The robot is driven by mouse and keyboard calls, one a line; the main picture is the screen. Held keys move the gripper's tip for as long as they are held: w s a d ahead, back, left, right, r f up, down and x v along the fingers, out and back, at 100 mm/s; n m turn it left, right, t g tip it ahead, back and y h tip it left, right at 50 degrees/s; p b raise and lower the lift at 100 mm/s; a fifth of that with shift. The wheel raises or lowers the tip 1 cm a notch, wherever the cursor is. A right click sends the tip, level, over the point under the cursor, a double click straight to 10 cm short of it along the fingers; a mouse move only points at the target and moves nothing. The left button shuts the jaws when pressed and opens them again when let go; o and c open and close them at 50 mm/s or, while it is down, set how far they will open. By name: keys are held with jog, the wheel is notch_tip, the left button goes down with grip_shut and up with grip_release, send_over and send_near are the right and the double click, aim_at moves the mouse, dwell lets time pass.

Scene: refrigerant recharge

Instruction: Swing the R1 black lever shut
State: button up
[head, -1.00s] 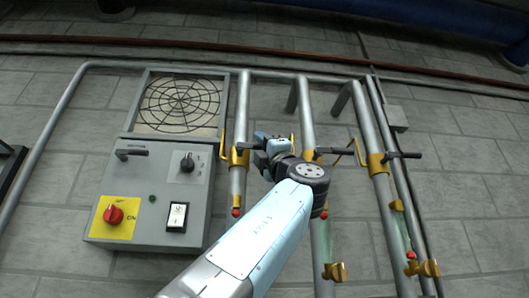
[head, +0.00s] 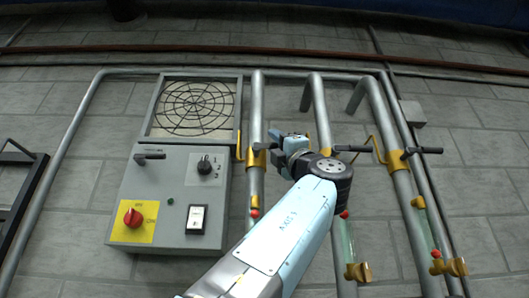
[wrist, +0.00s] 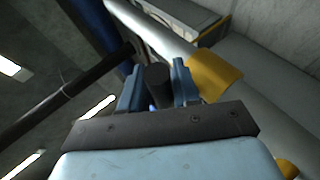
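Three upright grey pipes carry black levers that stick out sideways to the right. The labels that would name R1 are not readable. The left pipe's black lever (head: 263,147) is at my gripper (head: 290,141), which hides its outer end. In the wrist view the black lever (wrist: 158,88) lies between the two blue fingers of my gripper (wrist: 157,84), which are close against its sides. A yellow collar (wrist: 215,76) on the pipe is just right of the fingers. The middle lever (head: 350,148) and right lever (head: 424,150) are free of my gripper.
A grey control box (head: 172,200) with a red knob (head: 133,217) stands left of the pipes, below a round fan grille (head: 195,107). Yellow brackets (head: 377,149) stick out beside the pipes. Sight tubes with yellow fittings (head: 358,272) are lower right.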

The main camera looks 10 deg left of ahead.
jog(key=shift+d, duration=0.1)
jog(key=v, duration=1.3)
jog(key=shift+s+f, duration=0.2)
jog(key=shift+f, duration=0.15)
jog(key=shift+w+d, duration=0.1)
jog(key=shift+d, duration=0.05)
